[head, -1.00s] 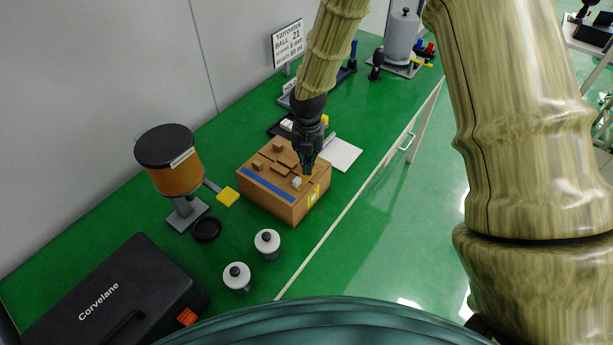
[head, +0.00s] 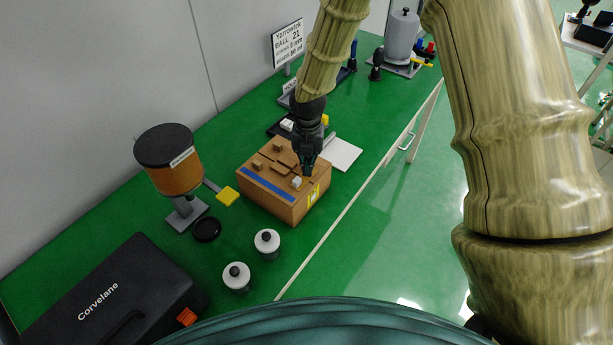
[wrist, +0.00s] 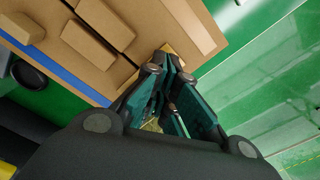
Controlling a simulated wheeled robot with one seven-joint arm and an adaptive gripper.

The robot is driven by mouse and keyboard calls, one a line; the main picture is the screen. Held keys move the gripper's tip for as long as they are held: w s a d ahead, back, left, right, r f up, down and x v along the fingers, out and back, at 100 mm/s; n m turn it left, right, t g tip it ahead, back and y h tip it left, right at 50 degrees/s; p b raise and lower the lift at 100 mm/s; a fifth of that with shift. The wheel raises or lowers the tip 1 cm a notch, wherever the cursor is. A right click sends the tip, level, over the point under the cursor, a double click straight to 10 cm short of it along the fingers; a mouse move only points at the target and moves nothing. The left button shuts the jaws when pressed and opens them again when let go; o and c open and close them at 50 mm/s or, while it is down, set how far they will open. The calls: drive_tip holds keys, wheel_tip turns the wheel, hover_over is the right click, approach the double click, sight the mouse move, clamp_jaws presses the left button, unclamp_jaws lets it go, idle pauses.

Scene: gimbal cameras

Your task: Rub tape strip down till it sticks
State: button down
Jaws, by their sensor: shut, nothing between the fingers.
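A brown box (head: 253,196) stands on the green bench. A blue strip (head: 267,184) lies along its top near the left edge; it also shows in the wrist view (wrist: 62,78). A yellow patch (head: 314,194) sits on the box's right side face. My gripper (head: 307,172) points down at the right part of the box top, shut and empty.
Two white-topped canisters (head: 267,241), an orange dispenser (head: 176,177) and a black case (head: 105,295) stand nearby. A white sheet (head: 342,153) lies behind the gripper.

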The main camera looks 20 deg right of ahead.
drive_tip(key=shift+f, duration=0.7)
idle(0.7)
wheel_tip(320, 180, up, 8)
drive_tip(key=p, duration=0.5)
drive_tip(key=shift+p, duration=0.4)
idle(0.5)
